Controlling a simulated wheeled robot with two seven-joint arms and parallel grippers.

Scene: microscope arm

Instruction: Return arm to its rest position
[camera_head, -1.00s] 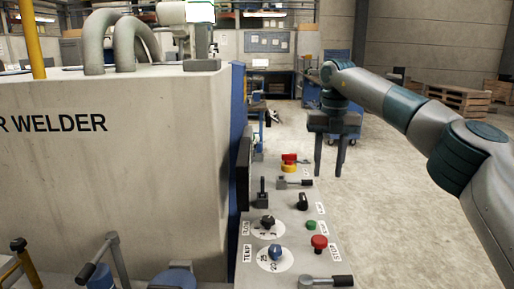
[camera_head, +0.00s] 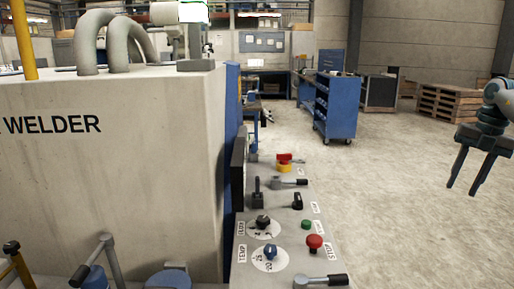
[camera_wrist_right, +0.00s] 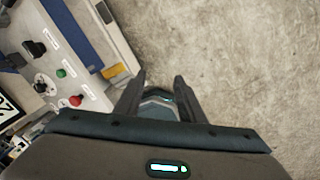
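My right gripper (camera_head: 470,170) hangs at the right edge of the head view, fingers pointing down and apart. It is empty, over open floor and well to the right of the control panel (camera_head: 290,222). In the right wrist view, its two fingers (camera_wrist_right: 160,85) are spread with nothing gripped between them. Only the end of my right arm shows in the head view. My left gripper is not in view.
The welder housing (camera_head: 120,180) fills the left. The panel has a red button (camera_head: 314,242), a blue knob (camera_head: 270,252) and several levers. A blue cart (camera_head: 338,105) and pallets (camera_head: 447,103) stand behind. The floor (camera_head: 395,200) between panel and gripper is clear.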

